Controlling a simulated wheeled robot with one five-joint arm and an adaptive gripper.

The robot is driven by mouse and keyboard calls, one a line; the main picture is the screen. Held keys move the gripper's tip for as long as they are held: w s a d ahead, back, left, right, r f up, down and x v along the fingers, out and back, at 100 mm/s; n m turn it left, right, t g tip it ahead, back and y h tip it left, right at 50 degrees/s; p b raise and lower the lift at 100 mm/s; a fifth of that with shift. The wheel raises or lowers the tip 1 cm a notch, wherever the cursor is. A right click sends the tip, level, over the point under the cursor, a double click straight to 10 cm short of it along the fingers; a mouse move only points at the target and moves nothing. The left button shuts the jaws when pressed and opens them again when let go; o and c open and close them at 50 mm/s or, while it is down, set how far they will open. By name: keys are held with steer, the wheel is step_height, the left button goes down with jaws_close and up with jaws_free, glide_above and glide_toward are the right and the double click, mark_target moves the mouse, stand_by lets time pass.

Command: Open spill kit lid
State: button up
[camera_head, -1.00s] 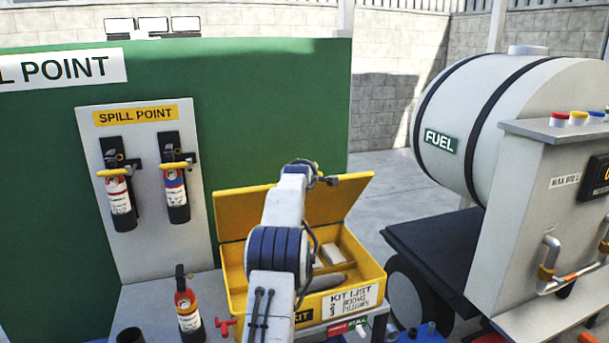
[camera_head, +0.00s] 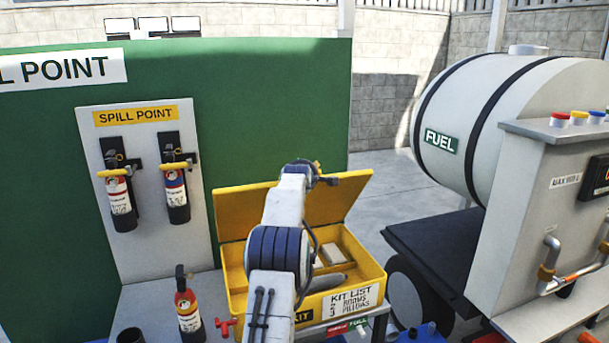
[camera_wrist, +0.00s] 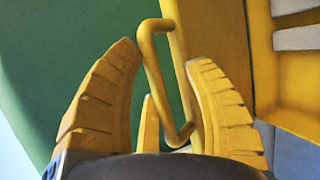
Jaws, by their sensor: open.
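The yellow spill kit box (camera_head: 362,292) stands on a shelf in the head view. Its lid (camera_head: 235,208) is raised and leans back, so the inside shows. In the wrist view, my gripper (camera_wrist: 163,58) has its ribbed yellow fingers apart. The yellow bar handle (camera_wrist: 154,75) lies between the fingers, and the fingers are not closed on it. The lid panel (camera_wrist: 205,40) is behind the handle. In the head view my arm covers the middle of the box and lid, and my fingers are hard to make out there.
A pale block (camera_head: 333,254) and a grey item (camera_head: 325,283) lie in the box. A fire extinguisher (camera_head: 187,305) stands left of it. A green wall (camera_head: 275,110) is behind the lid. The fuel tank (camera_head: 525,110) and dispenser cabinet (camera_head: 535,220) stand to the right.

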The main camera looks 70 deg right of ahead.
steer(key=shift+a, duration=0.15)
steer(key=v, duration=1.1)
steer(key=shift+a, duration=0.35)
steer(key=shift+o, duration=0.2)
steer(key=shift+s+r, duration=0.1)
steer(key=shift+s, duration=0.05)
